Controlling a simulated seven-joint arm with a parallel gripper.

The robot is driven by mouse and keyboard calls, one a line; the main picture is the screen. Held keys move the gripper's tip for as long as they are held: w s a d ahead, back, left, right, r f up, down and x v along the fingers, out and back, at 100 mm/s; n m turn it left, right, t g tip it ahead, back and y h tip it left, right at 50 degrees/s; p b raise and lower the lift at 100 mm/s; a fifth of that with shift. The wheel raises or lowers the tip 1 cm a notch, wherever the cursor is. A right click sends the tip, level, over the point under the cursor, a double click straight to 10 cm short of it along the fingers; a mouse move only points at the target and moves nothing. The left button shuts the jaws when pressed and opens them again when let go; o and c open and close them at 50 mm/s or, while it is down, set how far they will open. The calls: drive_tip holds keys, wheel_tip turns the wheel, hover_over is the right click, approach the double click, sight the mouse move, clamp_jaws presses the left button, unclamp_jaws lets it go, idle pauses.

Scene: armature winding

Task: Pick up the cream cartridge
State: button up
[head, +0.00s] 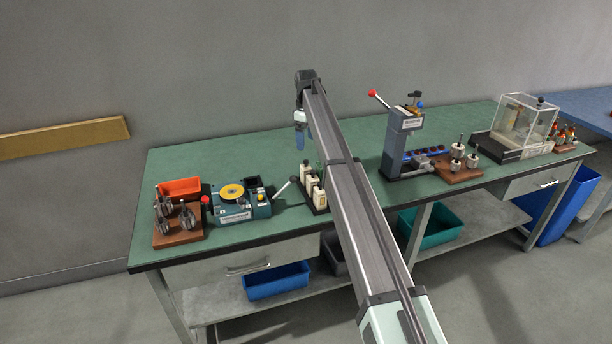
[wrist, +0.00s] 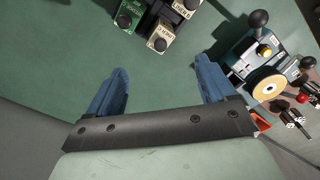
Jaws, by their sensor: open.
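Cream cartridges (head: 318,196) stand in a dark rack left of my arm in the head view. The wrist view shows a cream cartridge (wrist: 163,34) with a dark round knob and a printed label, between a green cartridge (wrist: 129,16) and another cream one (wrist: 187,6) at the top edge. The labels are too small to read. My gripper (wrist: 162,68) has its blue fingers spread with nothing between them. In the head view my gripper (head: 301,142) hangs above the back of the bench, behind the rack and apart from the cartridges.
A winding machine (head: 234,203) with a yellow disc and lever stands left of the rack. An orange bin (head: 179,188) and a brown board (head: 178,238) of metal parts are farther left. A grey lever press (head: 404,143) stands to the right. The bench's back left is clear.

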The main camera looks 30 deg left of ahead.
sight(306, 164)
wheel_tip(306, 164, down, 14)
drive_tip(key=shift+r, duration=0.2)
drive_tip(key=c, duration=1.1)
drive_tip(key=shift+r, duration=0.1)
idle(0.3)
